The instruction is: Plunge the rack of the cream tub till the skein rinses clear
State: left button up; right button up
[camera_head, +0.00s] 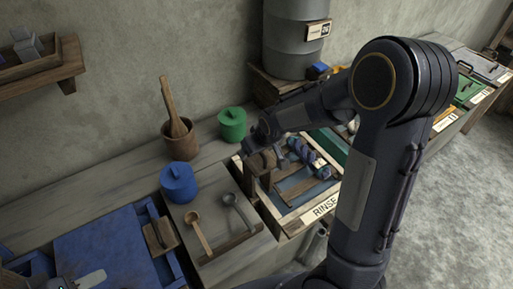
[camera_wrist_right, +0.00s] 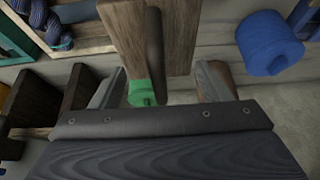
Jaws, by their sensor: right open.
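The cream-rimmed tub (camera_head: 288,220) labelled RINSE stands right of centre in the head view, partly behind my right arm. A blue and purple skein (camera_head: 304,153) lies across its wooden rack; the skein also shows at the upper left of the right wrist view (camera_wrist_right: 50,22). My right gripper (camera_head: 266,152) is at the rack's wooden upright (camera_head: 264,181). In the right wrist view its fingers (camera_wrist_right: 160,85) stand apart, with a wooden piece with a dark bar (camera_wrist_right: 178,35) just beyond them; contact is unclear. My left gripper (camera_head: 82,281) shows only partly at the bottom left.
A blue lidded pot (camera_head: 179,184), a green lidded pot (camera_head: 232,125) and a wooden mortar (camera_head: 181,142) stand left of the tub. Two spoons lie on a grey board (camera_head: 222,230). A blue tub (camera_head: 105,245) is at lower left. A grey barrel (camera_head: 294,45) stands behind.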

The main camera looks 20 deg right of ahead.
jog(key=o, duration=0.4)
notch_tip(320, 180, up, 7)
jog(key=p, duration=0.5)
dwell(0.4)
